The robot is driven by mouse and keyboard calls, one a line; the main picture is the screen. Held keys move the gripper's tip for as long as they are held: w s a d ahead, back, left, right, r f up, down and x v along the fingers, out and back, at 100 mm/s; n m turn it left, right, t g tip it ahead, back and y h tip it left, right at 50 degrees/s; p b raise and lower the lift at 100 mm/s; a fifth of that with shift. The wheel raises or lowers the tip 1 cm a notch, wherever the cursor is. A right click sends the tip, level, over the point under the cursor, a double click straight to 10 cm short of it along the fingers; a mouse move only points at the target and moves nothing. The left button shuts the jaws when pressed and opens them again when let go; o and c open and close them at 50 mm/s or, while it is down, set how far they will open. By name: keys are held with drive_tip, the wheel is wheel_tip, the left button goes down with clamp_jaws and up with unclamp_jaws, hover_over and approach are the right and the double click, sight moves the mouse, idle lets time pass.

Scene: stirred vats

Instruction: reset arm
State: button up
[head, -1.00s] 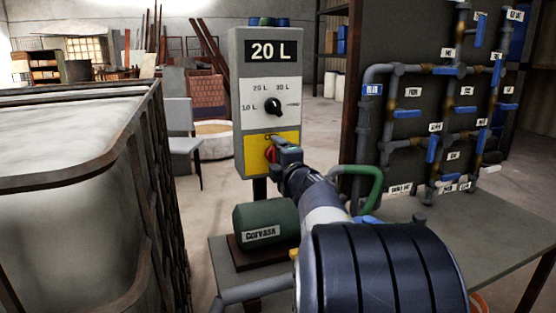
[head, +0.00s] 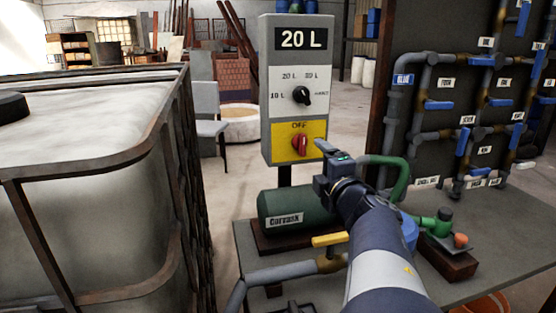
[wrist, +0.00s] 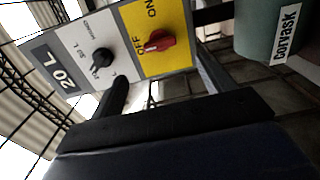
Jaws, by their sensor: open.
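My gripper (head: 328,156) is in front of the control box (head: 267,90), low and just right of its yellow panel. It is open, and I see nothing held in it. In the wrist view its two dark fingers (wrist: 160,92) stand apart, with the box beyond them. The box reads "20 L". Its black selector knob (head: 301,95) also shows in the wrist view (wrist: 102,57). The red switch (head: 300,145) sits on the yellow panel below the word OFF; it also shows in the wrist view (wrist: 160,41). The gripper appears apart from the switch.
A green pump labelled Corvask (head: 290,208) and a pipe with a yellow handle (head: 330,239) are on the grey bench (head: 500,235). A pipe board (head: 440,90) with blue valves stands at right. A large caged tank (head: 90,170) fills the left.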

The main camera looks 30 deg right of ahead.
sight(304, 146)
drive_tip(key=b+x, duration=0.1)
drive_tip(key=x, duration=1)
drive_tip(key=shift+s+b, duration=0.1)
drive_tip(key=shift+b, duration=0.2)
